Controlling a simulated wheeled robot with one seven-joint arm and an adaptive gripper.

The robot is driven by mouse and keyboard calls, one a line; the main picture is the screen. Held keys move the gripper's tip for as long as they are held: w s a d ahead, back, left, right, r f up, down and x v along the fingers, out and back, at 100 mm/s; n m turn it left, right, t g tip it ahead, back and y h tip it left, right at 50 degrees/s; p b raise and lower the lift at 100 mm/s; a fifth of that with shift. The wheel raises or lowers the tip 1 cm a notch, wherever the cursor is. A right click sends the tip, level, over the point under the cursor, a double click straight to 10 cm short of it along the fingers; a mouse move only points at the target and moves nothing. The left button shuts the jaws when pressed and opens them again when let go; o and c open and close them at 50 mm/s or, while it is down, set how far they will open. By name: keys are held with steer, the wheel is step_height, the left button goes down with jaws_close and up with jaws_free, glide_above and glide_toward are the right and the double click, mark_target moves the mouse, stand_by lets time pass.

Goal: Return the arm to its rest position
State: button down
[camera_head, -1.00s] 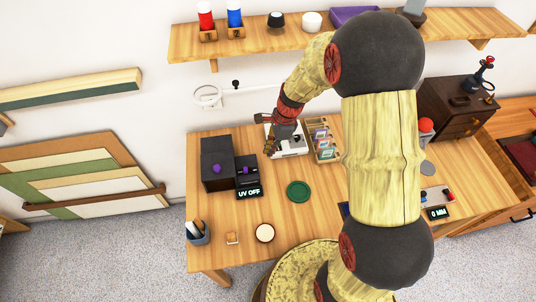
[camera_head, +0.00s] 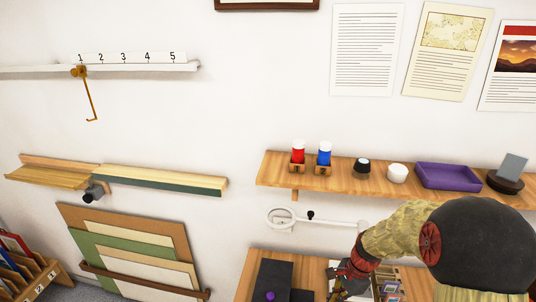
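My arm (camera_head: 410,228) shows at the lower right, with a large dark joint ball (camera_head: 480,245) and yellowish links. My gripper (camera_head: 345,280) is at the arm's far end, low in the view, over the back part of the wooden table (camera_head: 255,262). It looks dark and small, and its fingers are partly cut off by the bottom edge. I cannot tell whether it is open or shut, or whether it holds anything.
A wooden wall shelf (camera_head: 340,185) holds red and blue bottles, a purple tray (camera_head: 448,176) and small items. A ring on a wall arm (camera_head: 281,219) is left of my gripper. A black box (camera_head: 275,278) stands on the table. Boards (camera_head: 130,250) lean at the left.

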steer(key=s+a+r+n+t+h+b, duration=0.1)
steer(key=s+r+n+t, duration=0.2)
steer(key=s+r+n, duration=0.5)
steer(key=s+a+r+n+t+h, duration=0.1)
steer(key=s+r+n+t, duration=0.2)
steer(key=r, duration=1.5)
steer(key=s+n, duration=0.4)
steer(key=s, duration=0.4)
steer(key=shift+a+r+n+h+b, duration=0.3)
steer(key=shift+n+h+b, duration=0.1)
steer(key=c, duration=2.6)
jaws_free()
steer(key=shift+w, duration=0.1)
